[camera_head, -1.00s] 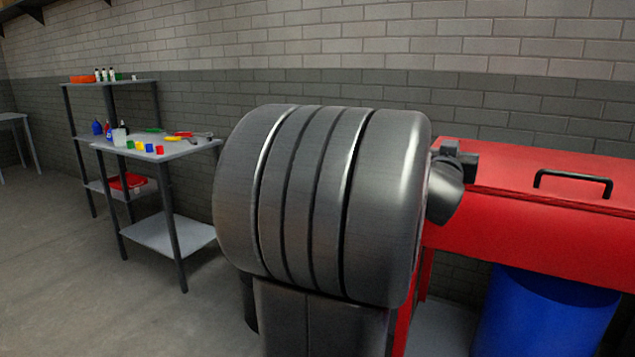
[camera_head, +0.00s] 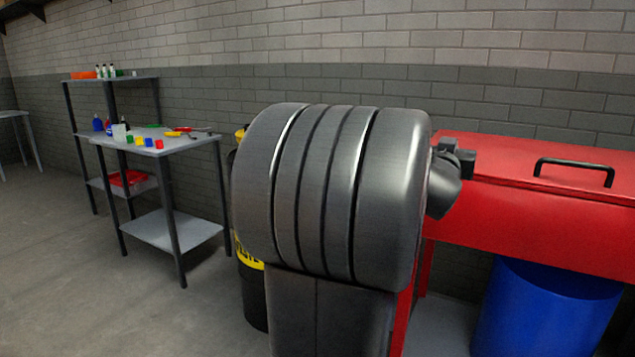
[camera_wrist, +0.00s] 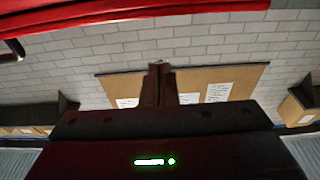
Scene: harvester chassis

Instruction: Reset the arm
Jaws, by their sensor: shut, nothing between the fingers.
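My gripper (camera_wrist: 160,84) shows in the wrist view with its two dark fingers together and nothing between them. It points toward a brick wall and touches nothing that I can see. In the head view a large dark grey ribbed part of my own arm (camera_head: 330,200) fills the middle. A smaller dark part of my arm (camera_head: 447,178) juts out to its right, in front of the red chest. The fingers cannot be made out in the head view.
A red chest (camera_head: 540,200) with a black handle stands right, above a blue barrel (camera_head: 545,315). A black and yellow drum (camera_head: 252,285) is partly hidden behind my arm. A grey shelf table (camera_head: 160,148) with small coloured items stands left. The left floor is clear.

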